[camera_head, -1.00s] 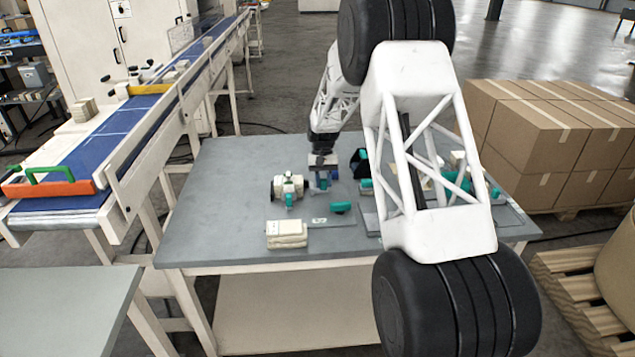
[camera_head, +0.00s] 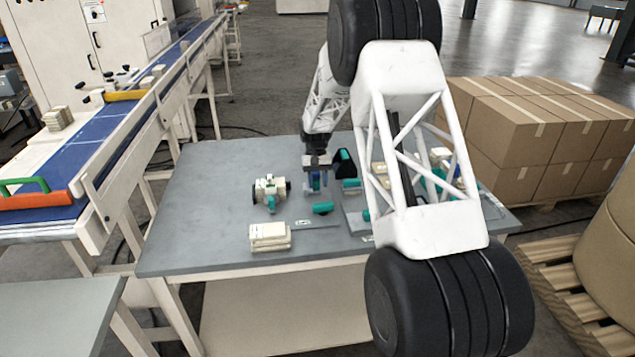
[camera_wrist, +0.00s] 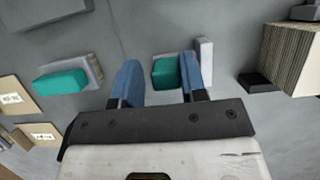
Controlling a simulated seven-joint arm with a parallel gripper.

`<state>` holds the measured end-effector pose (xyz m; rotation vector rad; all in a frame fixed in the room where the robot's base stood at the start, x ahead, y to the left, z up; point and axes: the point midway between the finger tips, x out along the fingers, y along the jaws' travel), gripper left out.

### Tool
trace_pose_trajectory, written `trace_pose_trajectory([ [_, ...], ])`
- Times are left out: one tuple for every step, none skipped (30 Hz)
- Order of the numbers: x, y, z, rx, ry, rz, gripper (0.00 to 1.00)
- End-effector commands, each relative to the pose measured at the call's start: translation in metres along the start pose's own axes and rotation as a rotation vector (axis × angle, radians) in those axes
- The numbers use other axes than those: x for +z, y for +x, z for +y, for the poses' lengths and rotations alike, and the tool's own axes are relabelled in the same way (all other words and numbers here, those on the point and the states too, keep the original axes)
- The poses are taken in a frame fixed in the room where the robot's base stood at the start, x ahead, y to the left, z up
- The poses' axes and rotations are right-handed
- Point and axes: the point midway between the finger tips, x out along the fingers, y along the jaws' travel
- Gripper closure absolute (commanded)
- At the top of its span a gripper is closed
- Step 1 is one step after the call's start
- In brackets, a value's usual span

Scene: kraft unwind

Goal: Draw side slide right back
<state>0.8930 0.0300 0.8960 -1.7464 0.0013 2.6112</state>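My gripper (camera_head: 316,182) is low over the grey worktable (camera_head: 215,190). In the wrist view its two blue fingers (camera_wrist: 160,65) are spread apart. A teal block (camera_wrist: 165,73) shows between them, close to the right finger with a gap to the left one. A thin white upright piece (camera_wrist: 205,62) stands just right of the right finger. I cannot tell for sure which part is the side slide. Another teal block (camera_wrist: 62,82) on a grey base lies left of the fingers. A cream device with teal parts (camera_head: 268,190) stands left of my gripper.
A cream stack (camera_head: 269,236) and a loose teal piece (camera_head: 323,208) lie on the table's near side. A black and teal piece (camera_head: 345,165) is right of my gripper. My arm hides much of the table's right. A blue conveyor (camera_head: 110,135) runs at left; cartons (camera_head: 520,130) stand right.

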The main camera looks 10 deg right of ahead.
Motion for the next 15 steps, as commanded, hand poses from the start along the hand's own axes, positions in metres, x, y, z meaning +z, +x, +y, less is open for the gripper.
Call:
trace_pose_trajectory([
  [0.000,0.000,0.000,0.000,0.000,0.000,0.62],
  [0.000,0.000,0.000,0.000,0.000,0.000,0.62],
  [0.000,0.000,0.000,0.000,0.000,0.000,0.62],
  [0.000,0.000,0.000,0.000,0.000,0.000,0.62],
  [0.000,0.000,-0.001,0.000,0.000,0.000,0.62],
  [0.000,-0.001,-0.001,0.000,0.000,0.000,0.62],
  [0.000,-0.001,-0.001,0.000,0.000,0.000,0.62],
  [0.000,-0.002,-0.001,0.000,0.000,0.000,0.62],
  [0.000,-0.004,-0.001,0.000,0.000,0.000,0.62],
  [0.000,-0.006,-0.001,0.000,0.000,0.000,0.62],
  [0.000,-0.008,-0.001,0.000,0.000,0.000,0.62],
  [0.000,-0.011,-0.001,0.000,0.000,0.000,0.62],
  [0.000,-0.014,-0.001,0.000,0.000,0.001,0.62],
  [0.000,-0.017,-0.001,0.000,0.000,0.001,0.62],
  [0.000,-0.021,-0.001,0.000,0.000,0.002,0.62],
])
